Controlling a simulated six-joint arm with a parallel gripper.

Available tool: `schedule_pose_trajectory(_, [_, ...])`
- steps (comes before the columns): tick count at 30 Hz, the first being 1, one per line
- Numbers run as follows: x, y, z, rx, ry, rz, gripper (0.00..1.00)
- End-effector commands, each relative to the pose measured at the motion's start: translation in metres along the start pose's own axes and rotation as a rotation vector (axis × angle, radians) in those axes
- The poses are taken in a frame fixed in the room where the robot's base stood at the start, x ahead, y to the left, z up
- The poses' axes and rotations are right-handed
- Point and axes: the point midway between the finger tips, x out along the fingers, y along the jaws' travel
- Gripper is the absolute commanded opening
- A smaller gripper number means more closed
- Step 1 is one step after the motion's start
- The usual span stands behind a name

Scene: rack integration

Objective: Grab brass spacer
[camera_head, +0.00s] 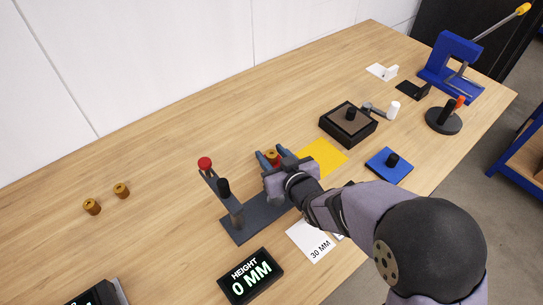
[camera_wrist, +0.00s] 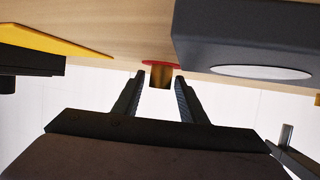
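A brass spacer (camera_head: 272,157) stands on the table behind the height gauge. In the wrist view the spacer (camera_wrist: 161,76) is at a red round mark (camera_wrist: 148,63), between the fingertips. My gripper (camera_head: 269,154) is open, with one blue-grey finger on each side of the spacer. In the wrist view narrow gaps show between the spacer and the fingers of my gripper (camera_wrist: 160,74), so it is not clamped. Two more brass spacers, one (camera_head: 91,207) and another (camera_head: 121,190), stand apart at the left of the table.
A yellow mat (camera_head: 323,157) and a black box (camera_head: 348,126) lie to the right. A blue plate (camera_head: 378,166) is farther right.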

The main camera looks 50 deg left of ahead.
Motion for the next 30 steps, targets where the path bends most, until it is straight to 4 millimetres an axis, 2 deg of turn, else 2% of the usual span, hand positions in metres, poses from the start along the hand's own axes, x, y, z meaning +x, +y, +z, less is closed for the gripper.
schedule_pose_trajectory(1, [0.0,0.0,0.0,0.0,0.0,0.0,0.25])
schedule_pose_trajectory(4, [0.0,0.0,0.0,0.0,0.0,0.0,0.01])
schedule_pose_trajectory(13, [-0.001,0.0,-0.001,0.0,0.001,0.0,0.01])
schedule_pose_trajectory(17, [-0.003,0.0,-0.008,-0.001,0.004,0.0,0.01])
schedule_pose_trajectory(22, [-0.011,0.0,-0.026,-0.001,0.006,0.001,0.01])
schedule_pose_trajectory(30, [-0.028,0.0,-0.068,-0.001,0.006,0.0,0.01])
